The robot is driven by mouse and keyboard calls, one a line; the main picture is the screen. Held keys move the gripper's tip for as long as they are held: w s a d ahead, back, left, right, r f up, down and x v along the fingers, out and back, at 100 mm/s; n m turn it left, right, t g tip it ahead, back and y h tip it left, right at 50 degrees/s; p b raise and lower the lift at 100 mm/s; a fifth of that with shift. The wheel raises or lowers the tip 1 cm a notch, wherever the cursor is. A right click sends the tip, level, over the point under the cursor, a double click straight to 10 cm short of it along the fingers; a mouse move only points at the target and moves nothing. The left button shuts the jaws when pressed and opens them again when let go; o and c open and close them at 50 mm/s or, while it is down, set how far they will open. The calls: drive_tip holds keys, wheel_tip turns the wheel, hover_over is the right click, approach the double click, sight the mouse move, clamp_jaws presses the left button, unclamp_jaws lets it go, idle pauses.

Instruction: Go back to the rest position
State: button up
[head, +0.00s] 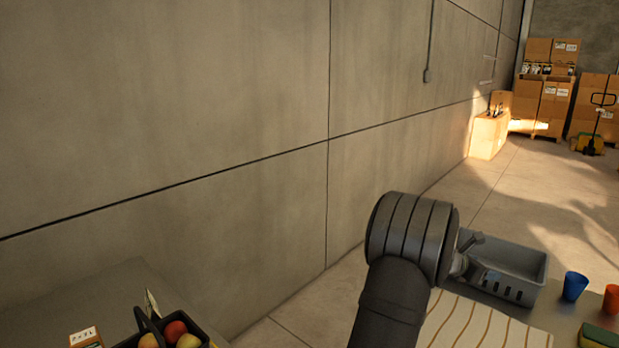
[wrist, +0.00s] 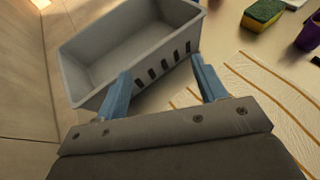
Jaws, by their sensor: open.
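My gripper (wrist: 162,84) shows in the wrist view with its two blue fingers spread apart and nothing between them. It is open in front of and above a grey slotted bin (wrist: 88,38). The bin looks empty. In the head view the same grey bin (head: 520,262) stands at the lower right, beside my dark arm. My arm hides part of the bin and most of the gripper there.
A striped cloth (head: 480,325) lies in front of the bin. A blue cup (head: 575,286), an orange cup (head: 611,298) and a sponge (wrist: 263,14) are to its right. A black fruit container (head: 205,335) is lower left. A concrete wall (head: 200,130) rises behind.

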drive_tip(key=w+a+n+t+y, duration=0.1)
drive_tip(key=w+a+n+t, duration=0.2)
drive_tip(key=w+a, duration=0.9)
drive_tip(key=a, duration=0.3)
drive_tip(key=shift+w+a+t+y, duration=0.2)
drive_tip(key=shift+w+t+y, duration=0.1)
drive_tip(key=shift+w, duration=0.05)
